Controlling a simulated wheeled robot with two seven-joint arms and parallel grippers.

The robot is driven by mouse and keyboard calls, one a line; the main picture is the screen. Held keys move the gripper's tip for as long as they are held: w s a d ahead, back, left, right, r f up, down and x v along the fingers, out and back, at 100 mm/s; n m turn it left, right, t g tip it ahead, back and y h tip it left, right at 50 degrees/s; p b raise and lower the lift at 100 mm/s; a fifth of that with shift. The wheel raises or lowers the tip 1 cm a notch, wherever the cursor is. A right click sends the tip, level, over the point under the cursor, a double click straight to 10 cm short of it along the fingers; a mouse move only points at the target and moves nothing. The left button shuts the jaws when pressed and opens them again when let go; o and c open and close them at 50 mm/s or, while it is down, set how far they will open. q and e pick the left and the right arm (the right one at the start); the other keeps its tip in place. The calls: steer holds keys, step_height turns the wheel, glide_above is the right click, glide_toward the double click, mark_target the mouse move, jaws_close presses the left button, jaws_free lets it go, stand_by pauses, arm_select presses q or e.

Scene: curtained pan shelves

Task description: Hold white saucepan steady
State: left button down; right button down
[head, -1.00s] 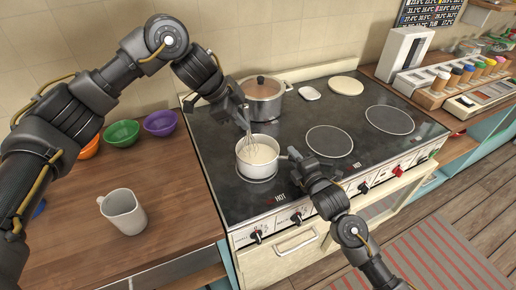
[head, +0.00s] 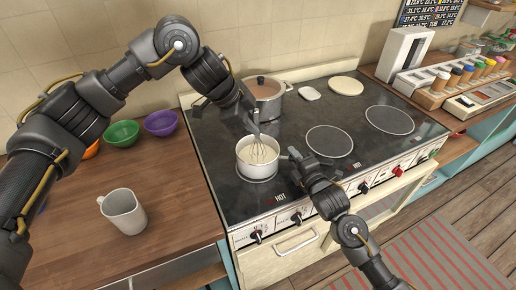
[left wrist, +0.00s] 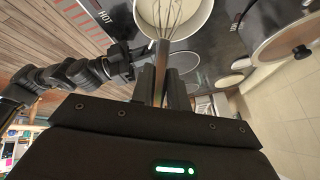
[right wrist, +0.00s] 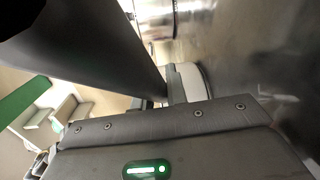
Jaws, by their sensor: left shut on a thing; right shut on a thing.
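The white saucepan (head: 250,171) stands upright on the front left burner with pale liquid inside. It also shows at the top of the left wrist view (left wrist: 203,14). My right gripper (head: 297,160) is at the saucepan's right side, shut on its handle, which is mostly hidden by the fingers. My left gripper (head: 254,124) is above the pan, shut on a wire whisk (left wrist: 160,62). The whisk's wires (head: 260,152) reach down into the liquid.
A larger lidded pot (head: 268,103) stands on the burner behind the saucepan. The right burners (head: 390,120) are bare. A white mug (head: 123,212) and coloured bowls (head: 160,123) are on the wooden counter at left.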

arm_select(q)
step_height(320, 180, up, 11)
steer(key=w, duration=0.1)
steer(key=shift+f, duration=0.2)
stand_by(0.8)
steer(key=shift+d, duration=0.1)
stand_by(0.6)
arm_select(e)
steer(key=c, duration=1.3)
jaws_free()
steer(key=v, duration=1.2)
steer(key=shift+d, duration=0.1)
